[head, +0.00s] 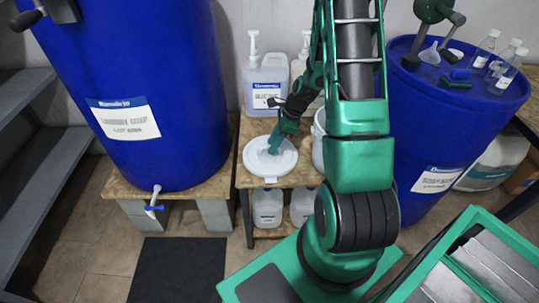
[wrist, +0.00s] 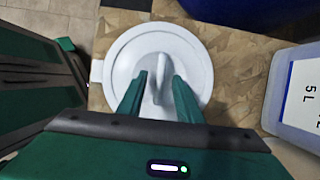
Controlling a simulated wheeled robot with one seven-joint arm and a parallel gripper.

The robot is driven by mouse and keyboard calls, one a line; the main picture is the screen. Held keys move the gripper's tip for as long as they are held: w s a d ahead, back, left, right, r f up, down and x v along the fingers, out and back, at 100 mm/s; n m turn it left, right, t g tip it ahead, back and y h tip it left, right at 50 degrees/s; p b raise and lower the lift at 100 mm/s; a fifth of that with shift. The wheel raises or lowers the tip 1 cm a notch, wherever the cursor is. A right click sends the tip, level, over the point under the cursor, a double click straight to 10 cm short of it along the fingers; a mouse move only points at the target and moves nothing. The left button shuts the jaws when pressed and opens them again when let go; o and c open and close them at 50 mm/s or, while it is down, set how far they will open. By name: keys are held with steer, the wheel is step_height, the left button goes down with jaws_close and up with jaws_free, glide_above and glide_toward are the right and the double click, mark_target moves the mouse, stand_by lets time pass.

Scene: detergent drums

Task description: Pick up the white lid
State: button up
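The white lid (head: 254,162) lies flat on a small chipboard-topped stand between the two blue drums. It is round, with a tab at its rim and a raised upright grip in its middle. My gripper (head: 273,148) is down over the lid from above. In the wrist view the lid (wrist: 122,62) fills the middle, and my gripper (wrist: 159,76) has one finger on each side of the raised grip. Gaps show between the fingers and the grip, so the gripper is open. The fingertips' height above the lid is hard to tell.
A white bucket (head: 319,155) stands right of the lid, partly behind my arm. A pump jug (head: 265,85) stands behind it. Large blue drums stand left (head: 130,60) and right (head: 430,130). Small jugs (head: 267,208) sit below.

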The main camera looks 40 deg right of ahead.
steer(key=shift+w+a+f, duration=0.1)
steer(key=shift+a+f, duration=0.05)
steer(key=shift+f, duration=0.3)
jaws_close()
steer(key=shift+r, duration=0.15)
